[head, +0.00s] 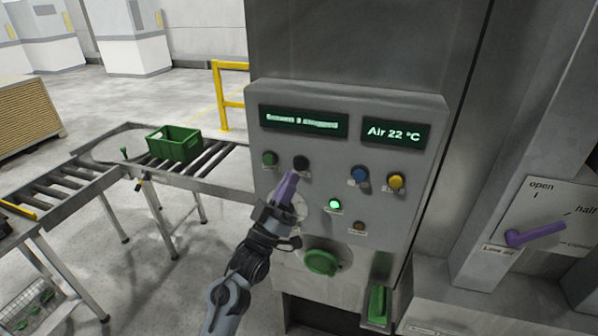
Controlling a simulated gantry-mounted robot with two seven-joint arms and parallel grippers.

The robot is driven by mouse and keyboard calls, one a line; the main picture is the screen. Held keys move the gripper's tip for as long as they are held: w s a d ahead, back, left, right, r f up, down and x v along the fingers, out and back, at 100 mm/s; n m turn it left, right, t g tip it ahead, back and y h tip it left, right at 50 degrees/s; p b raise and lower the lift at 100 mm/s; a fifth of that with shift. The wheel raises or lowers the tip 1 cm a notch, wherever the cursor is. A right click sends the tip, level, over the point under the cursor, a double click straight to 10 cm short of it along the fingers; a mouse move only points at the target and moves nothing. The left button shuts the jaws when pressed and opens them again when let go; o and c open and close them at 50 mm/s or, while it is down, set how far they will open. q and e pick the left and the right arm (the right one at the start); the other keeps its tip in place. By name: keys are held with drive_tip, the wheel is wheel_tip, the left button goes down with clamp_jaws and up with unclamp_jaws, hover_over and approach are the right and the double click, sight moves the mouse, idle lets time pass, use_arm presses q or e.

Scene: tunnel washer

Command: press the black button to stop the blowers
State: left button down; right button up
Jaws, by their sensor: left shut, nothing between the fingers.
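The grey control panel (418,120) faces me in the middle of the head view. My right gripper is not in view.
A green knob (321,263) is below. A roller conveyor (205,165) with a green crate (174,143) stands left. A purple lever (537,233) is far right.

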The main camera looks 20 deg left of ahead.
sight(300, 166)
use_arm(q)
drive_tip(key=shift+w, duration=0.85)
idle(0.7)
idle(0.8)
drive_tip(key=shift+w+b, duration=0.2)
drive_tip(key=shift+b, duration=0.2)
drive_tip(key=shift+w, duration=0.25)
